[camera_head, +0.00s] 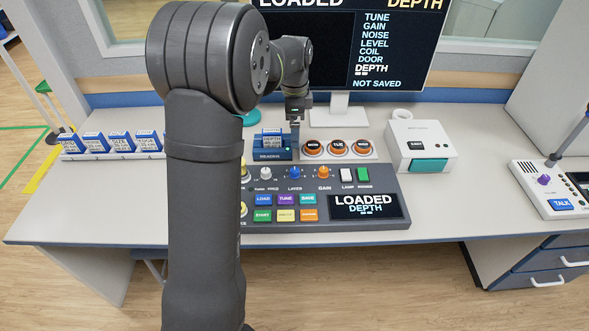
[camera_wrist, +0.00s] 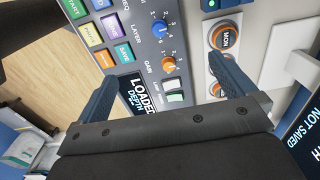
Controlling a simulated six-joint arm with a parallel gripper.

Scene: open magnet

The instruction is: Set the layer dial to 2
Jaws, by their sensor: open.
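The layer dial (camera_head: 295,173) is a blue knob on the dark control console, above the label LAYER. It also shows in the wrist view as a blue knob (camera_wrist: 159,28) with small numbers around it. Which number it points to is too small to tell. My gripper (camera_head: 294,122) is above and behind the console, near the blue reader, apart from the dial. In the wrist view my gripper (camera_wrist: 164,68) has its two blue fingers wide apart with nothing held. The orange gain dial (camera_wrist: 168,64) shows between them, and the layer dial lies farther up.
The console (camera_head: 370,182) carries push buttons, switches and a display reading LOADED DEPTH. The blue reader (camera_head: 265,155) holds a DEPTH block. Round orange-rimmed buttons (camera_head: 338,149) and a white box (camera_head: 421,146) stand to the right. My arm hides the console's left part.

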